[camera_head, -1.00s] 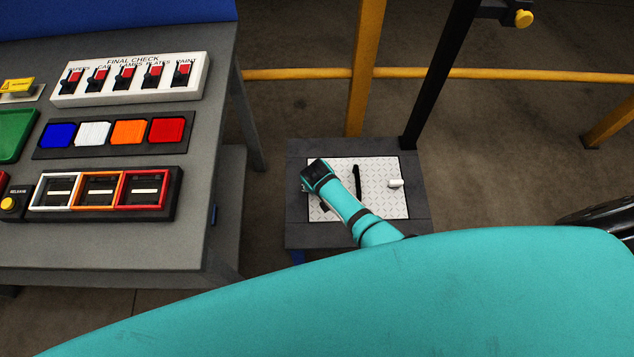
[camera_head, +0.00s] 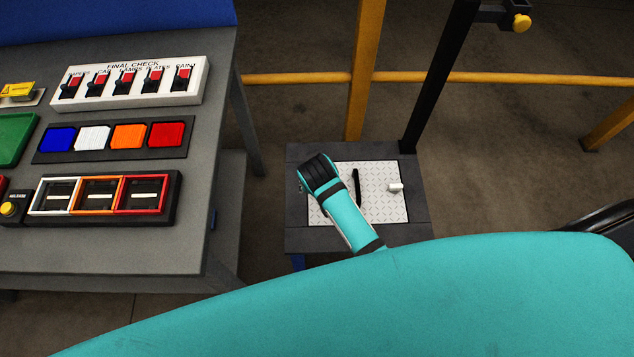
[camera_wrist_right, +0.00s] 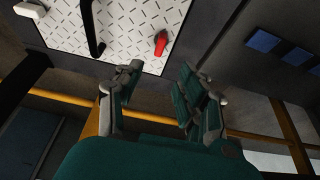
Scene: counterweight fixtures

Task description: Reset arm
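My right gripper (camera_wrist_right: 160,72) is open in the right wrist view, with nothing between its fingers. Past its fingertips is a white diamond-pattern plate (camera_wrist_right: 160,14) carrying a red handle or knob (camera_wrist_right: 161,43), a black bar (camera_wrist_right: 92,30) and a white knob (camera_wrist_right: 30,10). The red part lies ahead of the gap between the fingers, apart from them. In the head view, the plate (camera_head: 385,209), black bar (camera_head: 356,187) and white knob (camera_head: 395,188) also show; my teal arm covers the plate's left side, hiding the red part and right gripper. My left gripper is not in view.
A grey table at left holds a FINAL CHECK switch box (camera_head: 130,85), a strip of coloured squares (camera_head: 110,138) and a framed slot panel (camera_head: 105,200). A yellow post (camera_head: 365,70) and black post (camera_head: 440,75) stand behind the plate.

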